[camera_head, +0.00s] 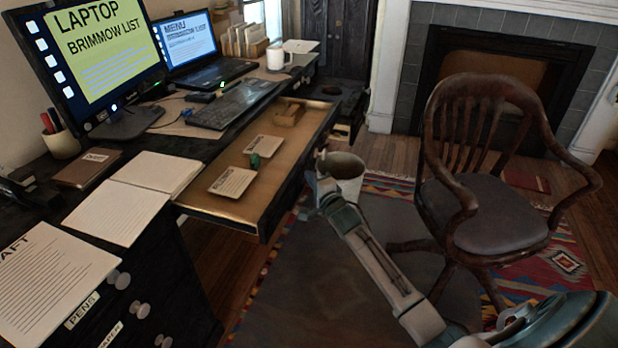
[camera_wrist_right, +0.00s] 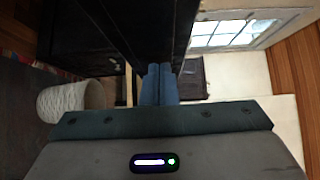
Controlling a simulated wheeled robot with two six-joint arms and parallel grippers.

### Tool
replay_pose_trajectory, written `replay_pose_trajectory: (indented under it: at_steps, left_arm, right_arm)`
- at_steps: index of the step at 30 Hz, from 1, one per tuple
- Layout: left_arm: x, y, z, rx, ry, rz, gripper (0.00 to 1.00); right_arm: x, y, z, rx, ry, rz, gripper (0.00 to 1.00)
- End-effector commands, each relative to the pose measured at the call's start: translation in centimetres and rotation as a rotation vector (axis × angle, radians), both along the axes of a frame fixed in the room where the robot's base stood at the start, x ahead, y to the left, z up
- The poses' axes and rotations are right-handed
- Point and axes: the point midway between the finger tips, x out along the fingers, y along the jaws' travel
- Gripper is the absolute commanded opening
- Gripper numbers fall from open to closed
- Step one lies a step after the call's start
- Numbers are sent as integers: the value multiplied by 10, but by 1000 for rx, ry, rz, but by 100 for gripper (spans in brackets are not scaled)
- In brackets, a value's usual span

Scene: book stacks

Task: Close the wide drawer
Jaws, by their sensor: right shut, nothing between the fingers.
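The wide drawer (camera_head: 285,152) under the desk is pulled open in the head view. It holds two labelled cards (camera_head: 232,182), a small green item (camera_head: 255,161) and a small wooden box (camera_head: 289,113). My right gripper (camera_head: 321,158) is just outside the drawer's dark front edge, near its far half. In the right wrist view its blue fingers (camera_wrist_right: 159,84) are together and empty, close to a long dark panel (camera_wrist_right: 140,30) that looks like the drawer front. I cannot tell whether they touch it. My left gripper is not in view.
The desk holds a monitor (camera_head: 95,55), a laptop (camera_head: 190,45), a keyboard (camera_head: 234,105) and a mug (camera_head: 276,57). A pale waste bin (camera_head: 346,170) stands on the floor beside my right gripper. A wooden armchair (camera_head: 495,190) stands at the right.

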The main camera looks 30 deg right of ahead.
Motion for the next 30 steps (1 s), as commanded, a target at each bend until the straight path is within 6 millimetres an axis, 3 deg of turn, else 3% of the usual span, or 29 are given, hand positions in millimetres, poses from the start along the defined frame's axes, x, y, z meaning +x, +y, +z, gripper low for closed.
replay_pose_trajectory:
  at_steps: [19, 30]
  left_arm:
    - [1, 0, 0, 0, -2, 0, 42]
    - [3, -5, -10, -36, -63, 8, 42]
  right_arm:
    - [10, 9, 0, 2, 0, 0, 0]
    - [58, 50, -1, 5, -1, 1, 0]
